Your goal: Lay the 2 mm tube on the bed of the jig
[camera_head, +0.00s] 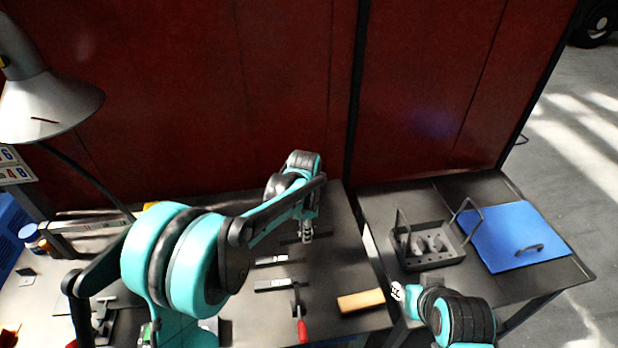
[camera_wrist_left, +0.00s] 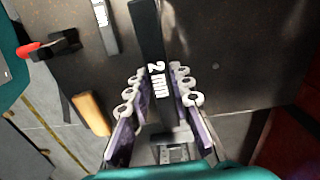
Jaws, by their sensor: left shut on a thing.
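My left gripper (camera_head: 307,236) is over the middle of the dark bench, pointing down. In the left wrist view its fingers (camera_wrist_left: 163,95) are shut on the 2 mm tube (camera_wrist_left: 149,35), a long dark bar with a white "2 mm" label between the fingers. In the head view the tube (camera_head: 289,240) shows as a dark bar at the fingertips. Whether it touches the bench I cannot tell. I cannot make out the jig for certain; my left arm covers part of the bench. My right arm's end (camera_head: 412,294) is low beside the side table; its fingers are unclear.
Two labelled dark bars (camera_head: 270,261) (camera_head: 275,285), a red-handled tool (camera_head: 302,328) and a wooden block (camera_head: 360,301) lie on the bench. A grey rack (camera_head: 428,246) and a blue panel (camera_head: 515,236) are on the side table. A lamp (camera_head: 45,95) stands left; a red wall is behind.

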